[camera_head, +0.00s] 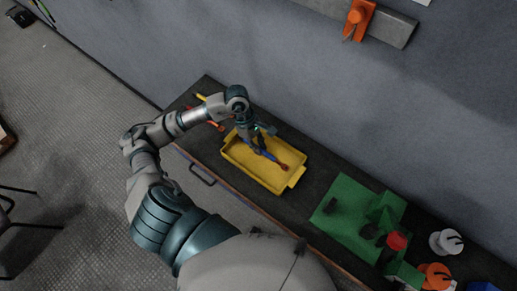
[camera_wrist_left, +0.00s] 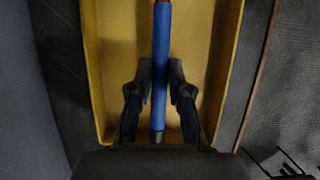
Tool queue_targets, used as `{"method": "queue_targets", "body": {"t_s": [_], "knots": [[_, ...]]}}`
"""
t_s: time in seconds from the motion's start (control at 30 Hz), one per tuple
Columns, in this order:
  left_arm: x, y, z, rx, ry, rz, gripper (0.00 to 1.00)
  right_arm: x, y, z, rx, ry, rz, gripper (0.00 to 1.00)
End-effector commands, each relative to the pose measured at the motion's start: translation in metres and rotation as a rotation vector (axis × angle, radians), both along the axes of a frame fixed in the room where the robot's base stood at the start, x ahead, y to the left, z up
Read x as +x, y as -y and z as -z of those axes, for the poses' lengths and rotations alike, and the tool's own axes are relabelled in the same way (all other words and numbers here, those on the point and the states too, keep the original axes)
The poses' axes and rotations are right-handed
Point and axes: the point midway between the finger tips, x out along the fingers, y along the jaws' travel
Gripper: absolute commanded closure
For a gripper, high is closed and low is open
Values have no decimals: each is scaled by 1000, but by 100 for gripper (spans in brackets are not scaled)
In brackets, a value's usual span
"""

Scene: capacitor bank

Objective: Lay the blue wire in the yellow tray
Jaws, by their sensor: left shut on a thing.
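The yellow tray (camera_head: 253,172) lies on the dark bench top, and its floor and rims fill much of the left wrist view (camera_wrist_left: 200,40). The blue wire (camera_head: 271,156) has a reddish end and lies along the inside of the tray area. In the left wrist view the blue wire (camera_wrist_left: 161,60) runs lengthwise between the fingers. My left gripper (camera_head: 257,146) is over the tray, and in the wrist view its fingers (camera_wrist_left: 160,92) are shut on the wire. I cannot tell whether the wire touches the tray floor. My right gripper is not in view.
A green stand (camera_head: 345,217) with a red-topped part (camera_head: 396,241) is right of the tray. White (camera_head: 446,242) and orange (camera_head: 436,276) spools stand farther right. Orange and yellow tools (camera_head: 201,97) lie left of the tray. A wall runs behind the bench.

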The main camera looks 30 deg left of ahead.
Motion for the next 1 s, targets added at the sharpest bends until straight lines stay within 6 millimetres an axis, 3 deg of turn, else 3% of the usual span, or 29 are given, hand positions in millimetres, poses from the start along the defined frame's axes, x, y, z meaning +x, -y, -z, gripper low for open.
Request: {"method": "queue_targets", "body": {"t_s": [0.3, 0.47, 0.5, 0.6, 1.0], "knots": [[0, 0, 33, -1, -2, 0, 100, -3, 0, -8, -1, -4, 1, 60], [1, -1, 36, 1, 1, 2, 100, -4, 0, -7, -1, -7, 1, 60], [1, -1, 36, 1, 0, 1, 80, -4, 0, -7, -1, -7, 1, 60], [1, -1, 36, 1, 0, 1, 57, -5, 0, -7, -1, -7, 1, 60], [2, -4, 28, 2, 2, 0, 57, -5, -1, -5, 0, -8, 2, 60]]}}
